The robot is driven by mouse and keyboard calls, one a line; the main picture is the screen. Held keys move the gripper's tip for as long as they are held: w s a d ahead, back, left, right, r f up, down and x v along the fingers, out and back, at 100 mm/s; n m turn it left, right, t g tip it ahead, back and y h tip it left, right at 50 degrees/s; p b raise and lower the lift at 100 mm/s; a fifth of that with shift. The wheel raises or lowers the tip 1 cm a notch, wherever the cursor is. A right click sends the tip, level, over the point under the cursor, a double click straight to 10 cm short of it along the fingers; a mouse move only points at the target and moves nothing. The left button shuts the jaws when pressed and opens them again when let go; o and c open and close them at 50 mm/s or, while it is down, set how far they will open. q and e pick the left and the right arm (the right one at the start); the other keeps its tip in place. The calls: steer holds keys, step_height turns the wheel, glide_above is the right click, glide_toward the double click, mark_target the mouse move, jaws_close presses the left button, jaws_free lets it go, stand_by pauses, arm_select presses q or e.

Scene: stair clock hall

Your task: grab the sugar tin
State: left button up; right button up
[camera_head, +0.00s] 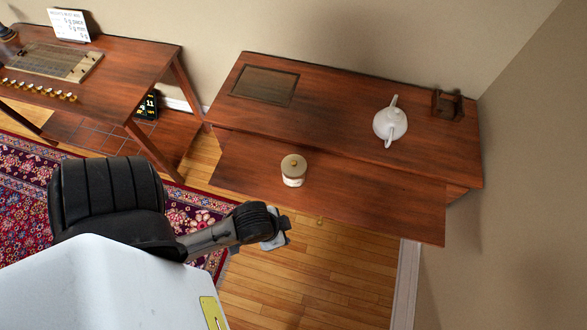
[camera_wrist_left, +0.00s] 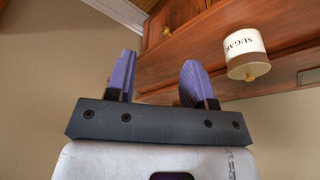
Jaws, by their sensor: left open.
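The sugar tin (camera_head: 293,172) is a small white round pot with a wooden lid and knob. It stands upright on the lower front board (camera_head: 380,203) of the brown cabinet. In the left wrist view the sugar tin (camera_wrist_left: 243,50) appears upside down at the upper right, its SUGAR label showing. My left gripper (camera_head: 277,233) is in front of that board, nearer to me than the tin and apart from it. In the wrist view its two purple fingers (camera_wrist_left: 156,75) are spread with nothing between them. My right gripper is not in view.
A white teapot (camera_head: 390,123) and a small dark wooden holder (camera_head: 448,105) stand on the cabinet's upper top (camera_head: 335,100). A dark rectangular panel (camera_head: 265,85) lies at its left. Another table (camera_head: 95,80) stands at the left. The board around the tin is clear.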

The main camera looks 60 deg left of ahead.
arm_select(q)
steer(key=o, duration=1)
steer(key=shift+a, duration=0.2)
steer(key=shift+c, duration=0.2)
